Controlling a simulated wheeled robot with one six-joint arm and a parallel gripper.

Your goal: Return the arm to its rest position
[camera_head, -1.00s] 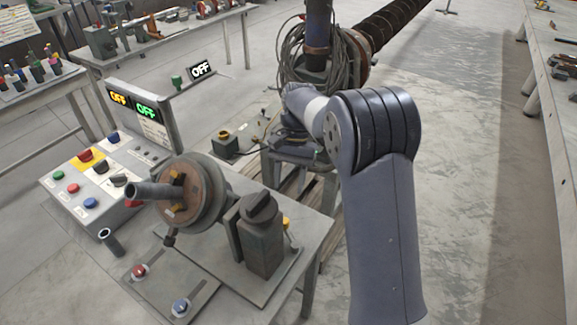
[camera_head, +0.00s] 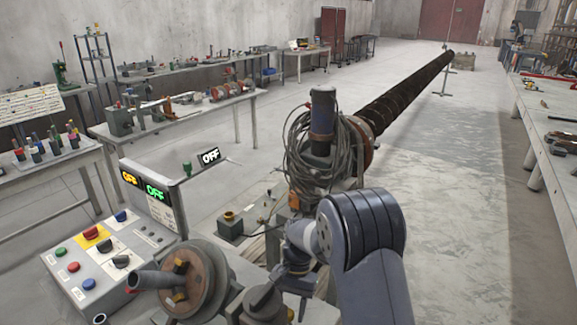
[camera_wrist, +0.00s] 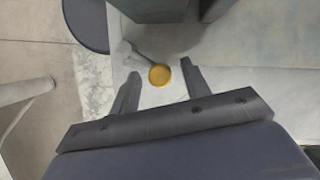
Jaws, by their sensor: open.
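My arm (camera_head: 365,250) reaches up from the bottom of the head view and bends at a dark ringed elbow, its forearm pointing left and down. My gripper (camera_wrist: 160,68) shows in the wrist view with its two fingers apart and nothing held between them. A round yellow knob (camera_wrist: 159,75) appears between the fingertips, beyond them, over a pale surface. In the head view the gripper is low beside the workbench, partly hidden by the arm, and its fingers cannot be made out there.
A control panel (camera_head: 100,262) with coloured buttons stands left, with signs reading OFF. A rusty round flange (camera_head: 195,280) and a grey block (camera_head: 262,305) are at the bottom. A long auger (camera_head: 405,92) with coiled cable runs back. A bench (camera_head: 545,140) stands right; floor between is clear.

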